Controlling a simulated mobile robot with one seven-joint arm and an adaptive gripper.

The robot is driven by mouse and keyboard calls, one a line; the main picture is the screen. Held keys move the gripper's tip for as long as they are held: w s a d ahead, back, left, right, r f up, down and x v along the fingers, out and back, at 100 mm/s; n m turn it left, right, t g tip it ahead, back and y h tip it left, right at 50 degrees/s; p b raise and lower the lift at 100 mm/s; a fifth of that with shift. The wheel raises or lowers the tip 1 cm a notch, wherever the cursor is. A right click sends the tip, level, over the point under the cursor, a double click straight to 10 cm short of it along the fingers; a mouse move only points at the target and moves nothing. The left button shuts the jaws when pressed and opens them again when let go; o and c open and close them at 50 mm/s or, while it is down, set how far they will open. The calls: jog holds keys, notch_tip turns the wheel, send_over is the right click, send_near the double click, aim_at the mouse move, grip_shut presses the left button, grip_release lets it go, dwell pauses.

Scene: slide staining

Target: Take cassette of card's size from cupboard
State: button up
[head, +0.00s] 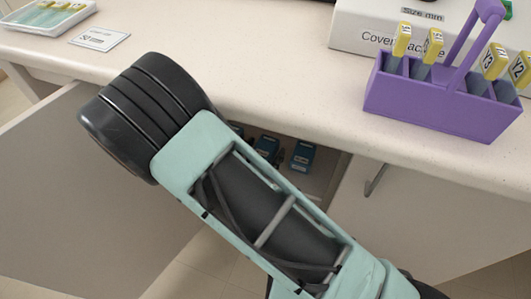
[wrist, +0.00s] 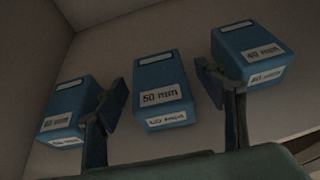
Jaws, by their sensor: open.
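A card (head: 100,38) lies on the counter at the back left; its small print looks like 50 mm. The cupboard (head: 325,178) under the counter is open, with blue cassettes inside. In the wrist view, the middle cassette (wrist: 162,90) reads 50 mm, the right cassette (wrist: 250,52) reads 40 mm, and the left cassette (wrist: 68,108) looks like 60 mm. My gripper (wrist: 163,92) is open and empty, with its fingers on either side of the middle cassette in the picture. Contact is not visible. In the head view my arm hides the gripper and part of the cupboard.
The open cupboard door (head: 85,190) stands at the left. A purple slide rack (head: 440,108) with yellow-topped slides is on the counter at the right, before a white cover-glass box (head: 350,30). A slide tray (head: 45,18) sits at the back left. The counter's middle is clear.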

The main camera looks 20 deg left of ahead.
jog(key=shift+w+f, duration=0.15)
jog(key=shift+w, duration=0.25)
jog(key=c, duration=1.4)
